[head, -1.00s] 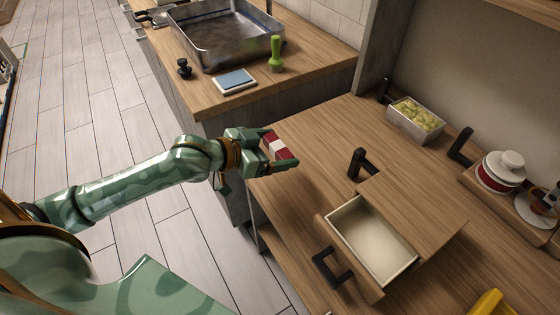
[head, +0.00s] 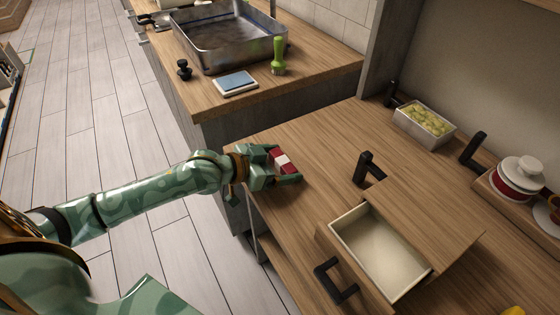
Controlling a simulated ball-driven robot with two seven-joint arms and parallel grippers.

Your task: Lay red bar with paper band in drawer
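The red bar (head: 277,155) with a pale paper band (head: 283,161) is between the fingers of my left gripper (head: 287,165). The gripper is shut on it above the left part of the wooden counter. The drawer (head: 345,236) stands open to the right of and nearer than the gripper. Its pale inside is empty, and a black handle (head: 335,281) is on its front. The bar and gripper are apart from the drawer. My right gripper is not in view.
A black upright handle (head: 369,167) stands behind the drawer. A metal tin (head: 400,121) with pale green contents and a red and white lidded pot (head: 513,185) are at the back right. A metal basin (head: 247,52) and green brush (head: 278,58) are on the far counter. Counter between gripper and drawer is clear.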

